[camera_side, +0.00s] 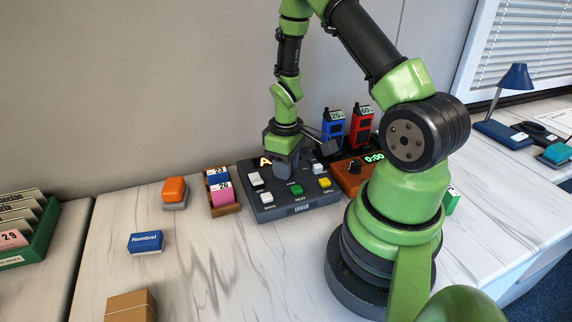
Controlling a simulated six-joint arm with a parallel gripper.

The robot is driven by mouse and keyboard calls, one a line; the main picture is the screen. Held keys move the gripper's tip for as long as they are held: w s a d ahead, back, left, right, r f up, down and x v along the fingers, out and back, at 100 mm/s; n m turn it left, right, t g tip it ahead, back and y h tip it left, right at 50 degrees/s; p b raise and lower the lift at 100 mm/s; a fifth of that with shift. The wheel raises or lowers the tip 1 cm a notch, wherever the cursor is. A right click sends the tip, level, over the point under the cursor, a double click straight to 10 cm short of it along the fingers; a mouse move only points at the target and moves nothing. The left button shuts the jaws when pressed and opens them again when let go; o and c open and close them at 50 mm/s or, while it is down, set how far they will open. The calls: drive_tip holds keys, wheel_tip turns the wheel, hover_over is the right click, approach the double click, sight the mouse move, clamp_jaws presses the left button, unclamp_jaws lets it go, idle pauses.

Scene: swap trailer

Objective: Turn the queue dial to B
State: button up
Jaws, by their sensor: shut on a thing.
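My gripper (287,167) points straight down over the back part of a dark grey console (299,204). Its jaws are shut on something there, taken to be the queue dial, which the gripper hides. The dial's pointer and markings cannot be seen.
Left of the console stand a ticket holder (223,192) and an orange button (174,191). A blue box (146,242) and a cardboard box (131,306) lie nearer. An orange timer (350,177) and blue (333,128) and red (360,126) devices stand right. The front left table is mostly clear.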

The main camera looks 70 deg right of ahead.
drive_tip(key=shift+m, duration=0.3)
drive_tip(key=m, duration=0.3)
drive_tip(key=shift+m, duration=2.6)
drive_tip(key=o, duration=0.9)
wheel_tip(320, 180, up, 10)
